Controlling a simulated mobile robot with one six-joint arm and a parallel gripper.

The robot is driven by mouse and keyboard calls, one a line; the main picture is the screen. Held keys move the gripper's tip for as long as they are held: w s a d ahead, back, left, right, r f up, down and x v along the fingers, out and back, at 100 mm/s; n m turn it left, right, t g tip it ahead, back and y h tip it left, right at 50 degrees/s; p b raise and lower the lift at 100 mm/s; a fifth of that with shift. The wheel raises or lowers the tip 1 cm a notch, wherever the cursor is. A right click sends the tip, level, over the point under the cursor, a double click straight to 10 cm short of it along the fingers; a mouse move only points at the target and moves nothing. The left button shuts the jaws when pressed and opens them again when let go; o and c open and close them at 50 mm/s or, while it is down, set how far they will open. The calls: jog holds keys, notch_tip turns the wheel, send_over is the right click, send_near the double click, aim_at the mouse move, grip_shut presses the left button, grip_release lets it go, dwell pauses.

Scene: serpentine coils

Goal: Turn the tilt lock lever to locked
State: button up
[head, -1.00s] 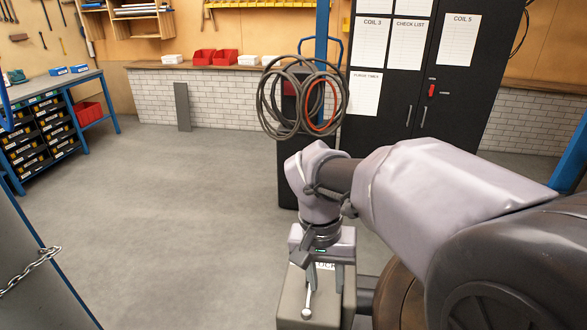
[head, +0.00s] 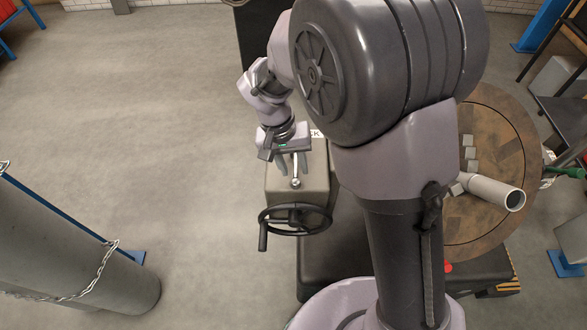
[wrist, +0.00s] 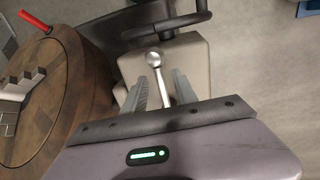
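The tilt lock lever (head: 296,172) is a shiny metal rod with a ball knob, on top of a grey-beige box (head: 315,180). It also shows in the wrist view (wrist: 157,66), with its knob toward the handwheel. My gripper (head: 289,168) is over the box at the lever. In the wrist view my gripper (wrist: 160,78) has its two grey fingers apart, one on each side of the rod, with gaps visible. The lever's base is hidden by my gripper. A white label (head: 316,133) on the box is mostly covered; only its last letters show.
A black handwheel (head: 295,231) with a crank handle is on the near side of the box. A round wooden table (head: 490,130) with grey blocks and a pipe (head: 490,190) stands to the right. A grey cylinder with a chain (head: 95,290) is at left. Floor left of the box is clear.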

jog(key=shift+f, duration=0.1)
grip_shut()
dwell(1.4)
